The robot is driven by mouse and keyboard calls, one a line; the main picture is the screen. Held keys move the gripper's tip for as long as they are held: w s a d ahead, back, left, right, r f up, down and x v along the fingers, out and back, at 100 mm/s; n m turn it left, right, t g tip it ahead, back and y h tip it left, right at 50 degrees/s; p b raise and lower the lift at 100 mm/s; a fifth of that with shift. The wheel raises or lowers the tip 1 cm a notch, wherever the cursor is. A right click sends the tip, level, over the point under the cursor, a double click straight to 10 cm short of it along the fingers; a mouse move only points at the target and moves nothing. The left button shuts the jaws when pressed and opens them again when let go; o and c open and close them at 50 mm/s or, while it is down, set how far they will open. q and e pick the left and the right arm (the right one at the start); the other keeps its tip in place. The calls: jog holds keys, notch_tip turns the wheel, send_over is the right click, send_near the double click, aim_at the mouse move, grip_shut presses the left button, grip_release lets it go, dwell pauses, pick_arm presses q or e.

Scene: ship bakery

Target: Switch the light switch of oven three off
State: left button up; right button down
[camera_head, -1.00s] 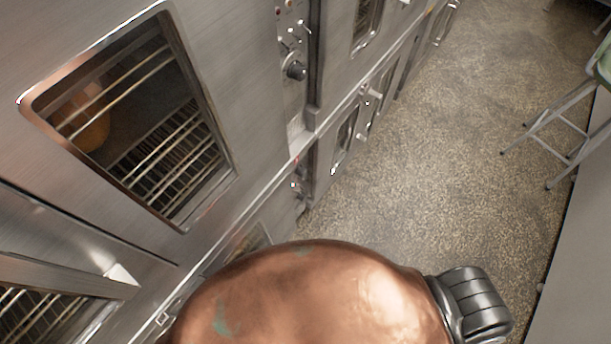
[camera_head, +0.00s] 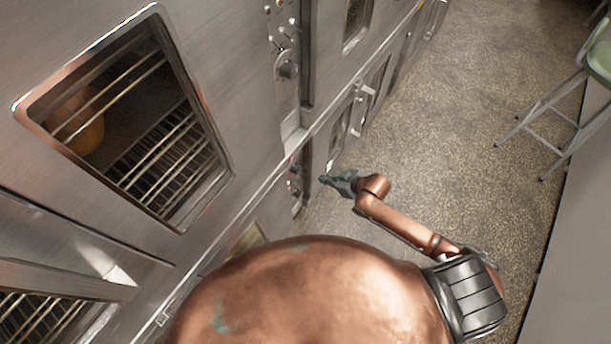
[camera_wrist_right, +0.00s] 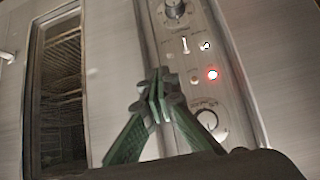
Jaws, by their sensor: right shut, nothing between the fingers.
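My right gripper (camera_head: 326,180) is shut and empty, held in front of the lower oven's narrow control panel (camera_head: 294,178) in the head view. In the right wrist view the closed green fingertips (camera_wrist_right: 158,76) point at the panel's left edge. That panel (camera_wrist_right: 226,95) carries a small lever switch (camera_wrist_right: 184,44), a second small switch (camera_wrist_right: 205,46), a glowing red lamp (camera_wrist_right: 212,73) and a round dial (camera_wrist_right: 207,118). The fingertips are left of and below the switches; contact with the panel cannot be told. No label naming oven three is readable. My left gripper is out of view.
An upper control panel (camera_head: 285,40) with a knob stands above. An oven window (camera_head: 130,120) with racks is at left, and another oven window (camera_wrist_right: 62,95) is left of the fingers in the wrist view. Floor (camera_head: 450,130) is clear; a stool (camera_head: 565,110) stands at right.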

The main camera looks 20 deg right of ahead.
aim_at(301, 177)
jog(key=shift+a+r, duration=0.8)
jog(key=shift+r, duration=0.2)
jog(key=b+x, duration=0.2)
jog(key=x, duration=0.8)
jog(key=shift+b, duration=0.3)
jog(key=shift+a, duration=0.1)
